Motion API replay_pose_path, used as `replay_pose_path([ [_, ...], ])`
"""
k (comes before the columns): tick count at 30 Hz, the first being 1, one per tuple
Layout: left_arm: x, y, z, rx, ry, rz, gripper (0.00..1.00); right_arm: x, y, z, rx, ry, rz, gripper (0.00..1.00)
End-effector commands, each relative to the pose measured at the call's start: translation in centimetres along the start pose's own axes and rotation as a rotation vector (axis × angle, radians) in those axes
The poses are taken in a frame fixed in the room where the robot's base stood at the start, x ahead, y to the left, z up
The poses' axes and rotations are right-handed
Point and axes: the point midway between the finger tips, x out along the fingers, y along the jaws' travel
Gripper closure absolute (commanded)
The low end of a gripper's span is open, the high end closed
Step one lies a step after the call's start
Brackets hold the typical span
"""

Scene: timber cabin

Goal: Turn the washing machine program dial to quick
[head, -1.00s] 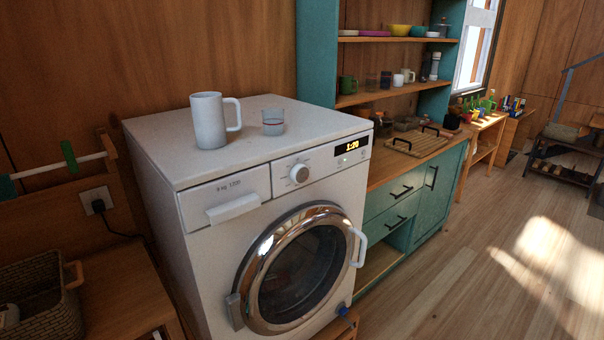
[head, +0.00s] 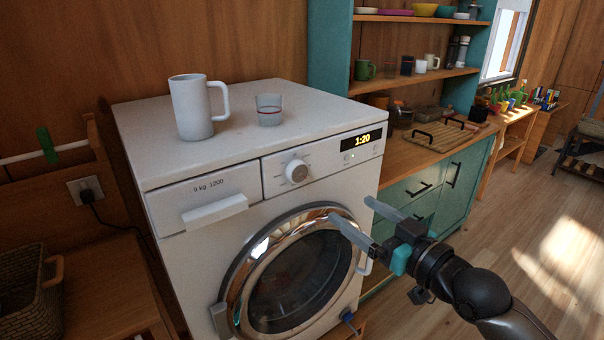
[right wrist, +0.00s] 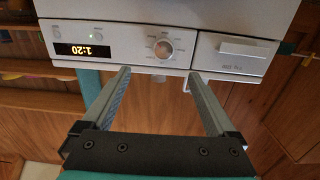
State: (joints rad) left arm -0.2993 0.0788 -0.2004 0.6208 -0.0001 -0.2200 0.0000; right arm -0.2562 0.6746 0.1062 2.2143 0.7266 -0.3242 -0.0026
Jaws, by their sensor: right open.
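The white washing machine (head: 165,222) stands against the wood wall with its round glass door closed. Its program dial (head: 296,171) is a round knob on the front panel, left of the display (head: 362,140), which reads 1:20. My right gripper (head: 358,210) is open and empty in front of the machine, to the right of the dial and lower in the head view. In the right wrist view, turned upside down, the dial (right wrist: 163,48) lies beyond and between the two open fingers (right wrist: 158,80), apart from them. My left gripper is not in view.
A white mug (head: 193,108) and a small glass (head: 269,110) stand on the machine top. The detergent drawer handle (head: 214,210) juts out left of the dial. A teal cabinet (head: 465,180) stands to the right. Floor at the right is clear.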

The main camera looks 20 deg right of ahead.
Motion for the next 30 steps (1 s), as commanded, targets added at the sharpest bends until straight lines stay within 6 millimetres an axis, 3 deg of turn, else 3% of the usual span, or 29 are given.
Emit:
replay_pose_path([
  [3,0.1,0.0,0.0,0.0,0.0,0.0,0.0,0.0,-0.6,-1.0,-0.004,0.017,-0.018,0.07],
  [11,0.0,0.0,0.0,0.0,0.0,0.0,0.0,1.8,-0.6,-1.1,-0.004,0.02,-0.016,0.07],
  [30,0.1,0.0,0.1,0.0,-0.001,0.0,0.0,10.1,-0.7,-1.2,-0.003,0.019,-0.016,0.07],
])
